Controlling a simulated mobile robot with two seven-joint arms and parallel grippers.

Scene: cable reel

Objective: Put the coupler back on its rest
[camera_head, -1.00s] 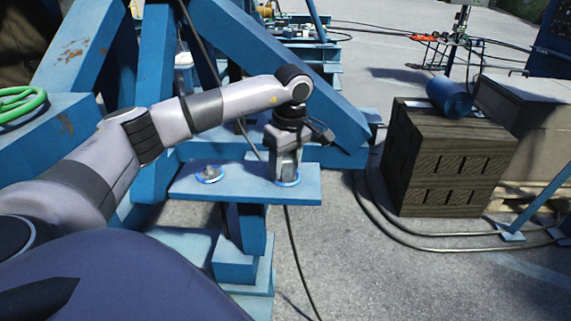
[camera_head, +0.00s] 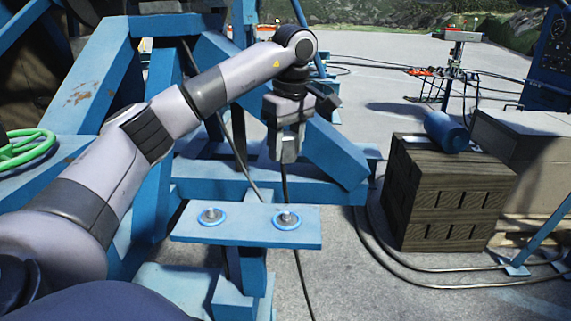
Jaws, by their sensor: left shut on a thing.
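My left gripper (camera_head: 285,160) points down above the blue plate (camera_head: 250,238) and is shut. What it holds is mostly hidden between the fingers; it appears to be the coupler, with a dark cable (camera_head: 284,185) running down below the fingertips. Two round metal fittings with blue rings sit on the plate, a left one (camera_head: 211,216) and a right one (camera_head: 287,218). The gripper is above the right fitting, with a clear gap. I cannot tell which fitting is the coupler's rest. My right gripper is not in view.
A dark wooden crate (camera_head: 445,205) carrying a blue cylinder (camera_head: 446,131) stands at the right. Cables (camera_head: 430,275) lie on the ground around it.

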